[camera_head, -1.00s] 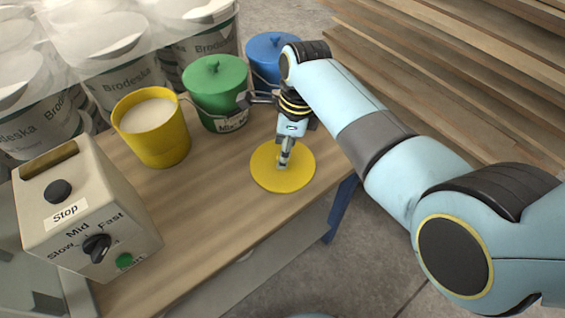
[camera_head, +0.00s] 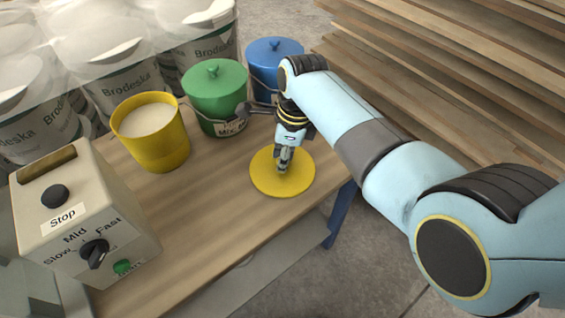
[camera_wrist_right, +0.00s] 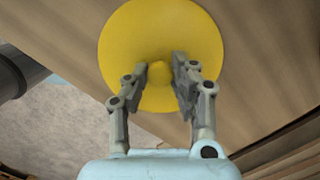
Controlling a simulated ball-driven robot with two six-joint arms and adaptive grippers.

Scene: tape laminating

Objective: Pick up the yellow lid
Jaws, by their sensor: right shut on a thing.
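The yellow lid (camera_head: 266,183) is a flat round disc with a small knob, on the wooden table near its right edge. My right gripper (camera_head: 282,170) points down over the middle of the lid. In the right wrist view the lid (camera_wrist_right: 130,45) fills the upper middle, and the fingers of my right gripper (camera_wrist_right: 161,75) stand either side of its knob (camera_wrist_right: 161,73), shut on it. I cannot tell whether the lid is touching the table. The yellow bucket (camera_head: 165,150), open and filled with a pale substance, stands to the left. My left gripper is not in view.
A green lidded bucket (camera_head: 214,95) and a blue lidded bucket (camera_head: 270,55) stand behind the lid. A control box (camera_head: 85,215) with knobs is at the left. The wooden table (camera_head: 205,215) is clear at front. Stacked planks (camera_head: 450,80) lie at the right.

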